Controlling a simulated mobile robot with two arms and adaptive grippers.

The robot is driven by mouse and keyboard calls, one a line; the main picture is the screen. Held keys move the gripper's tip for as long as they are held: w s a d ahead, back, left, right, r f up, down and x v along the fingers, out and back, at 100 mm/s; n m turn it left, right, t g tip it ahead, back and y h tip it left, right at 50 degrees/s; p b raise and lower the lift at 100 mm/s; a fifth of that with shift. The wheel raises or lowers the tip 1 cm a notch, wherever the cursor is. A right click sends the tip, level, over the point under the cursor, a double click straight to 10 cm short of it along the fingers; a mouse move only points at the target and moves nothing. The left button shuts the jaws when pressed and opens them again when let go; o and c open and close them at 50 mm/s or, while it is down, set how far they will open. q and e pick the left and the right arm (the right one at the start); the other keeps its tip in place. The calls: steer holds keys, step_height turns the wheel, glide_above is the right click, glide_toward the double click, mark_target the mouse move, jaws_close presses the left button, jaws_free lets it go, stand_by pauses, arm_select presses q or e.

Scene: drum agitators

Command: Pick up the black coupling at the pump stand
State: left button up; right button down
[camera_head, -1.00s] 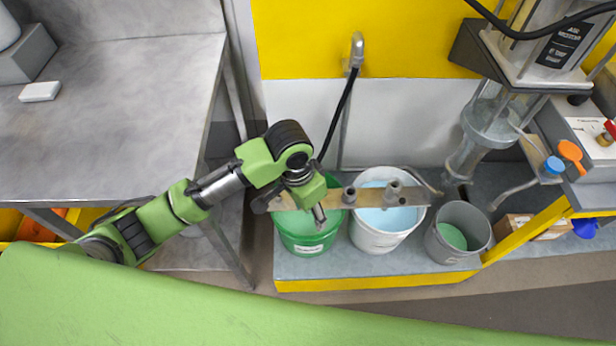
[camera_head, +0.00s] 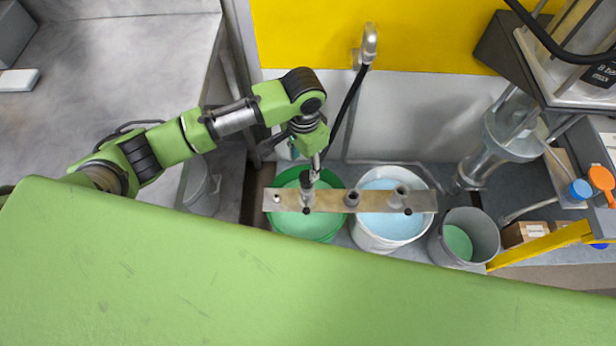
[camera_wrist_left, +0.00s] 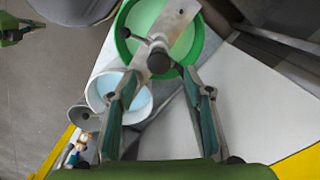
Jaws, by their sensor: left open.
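A metal bar (camera_head: 335,201) spans the green bucket (camera_head: 303,224) and the white bucket (camera_head: 391,228). A dark, round-topped coupling (camera_head: 306,184) stands on the bar above the green bucket. My left gripper (camera_head: 314,174) is above and just behind it, pointing down. In the left wrist view the coupling's dark top (camera_wrist_left: 158,62) lies between the tips of my open left gripper (camera_wrist_left: 160,78), nothing held. Whether the fingers are level with it is unclear. My right gripper does not show.
A grey bucket (camera_head: 470,238) with green liquid stands right of the white one. A glass cylinder (camera_head: 508,137) and a hose tap (camera_head: 369,45) rise nearby. A steel table (camera_head: 110,75) is at the left. The buckets stand close together.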

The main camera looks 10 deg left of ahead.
mark_target(307, 176)
arm_select(q)
step_height(307, 176, down, 4)
steer(key=shift+s+f, duration=0.1)
steer(key=shift+f, duration=0.1)
steer(key=shift+w+d+f, duration=0.1)
steer(key=shift+d+f, duration=0.05)
steer(key=shift+f, duration=1.35)
steer(key=shift+w+d+f, duration=0.1)
steer(key=shift+f, duration=1.35)
steer(key=shift+c, duration=0.5)
steer(key=shift+r, duration=0.1)
jaws_close()
